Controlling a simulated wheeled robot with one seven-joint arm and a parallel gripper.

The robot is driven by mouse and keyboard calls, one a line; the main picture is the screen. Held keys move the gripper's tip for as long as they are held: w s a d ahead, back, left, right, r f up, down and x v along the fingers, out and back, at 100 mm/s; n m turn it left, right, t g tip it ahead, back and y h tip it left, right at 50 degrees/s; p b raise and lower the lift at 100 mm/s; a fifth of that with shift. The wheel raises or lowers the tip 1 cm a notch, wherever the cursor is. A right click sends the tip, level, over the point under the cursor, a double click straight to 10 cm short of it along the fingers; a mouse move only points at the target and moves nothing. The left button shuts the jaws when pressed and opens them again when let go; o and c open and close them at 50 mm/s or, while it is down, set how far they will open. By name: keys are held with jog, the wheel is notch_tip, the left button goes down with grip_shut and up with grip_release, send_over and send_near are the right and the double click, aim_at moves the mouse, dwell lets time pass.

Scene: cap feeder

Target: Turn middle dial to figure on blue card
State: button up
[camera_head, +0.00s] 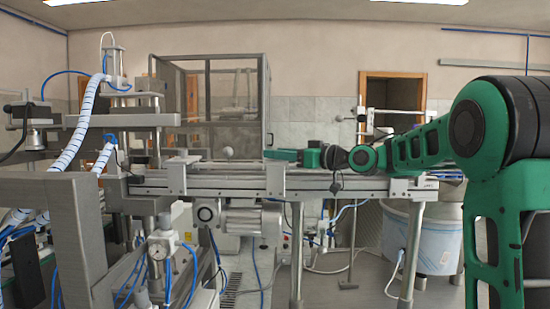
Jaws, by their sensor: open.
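My gripper (270,154) is at the end of my green arm and points left, above the long grey rail in the middle of the view. It looks small here; its fingers are apart, and I make out nothing between them. I cannot make out a row of dials, a middle dial or a blue card. A small round gauge (158,250) with a pale face sits on a fitting at the lower left, well away from my gripper. I cannot read it.
The grey rail (240,184) runs across the middle on metal legs. Grey machine frames with blue hoses crowd the left. A glazed cabinet (209,103) stands behind the rail. A small ball-topped post (228,153) is left of my gripper.

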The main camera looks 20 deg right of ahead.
jog(key=shift+w+a, duration=0.45)
jog(key=shift+w, duration=0.05)
grip_shut()
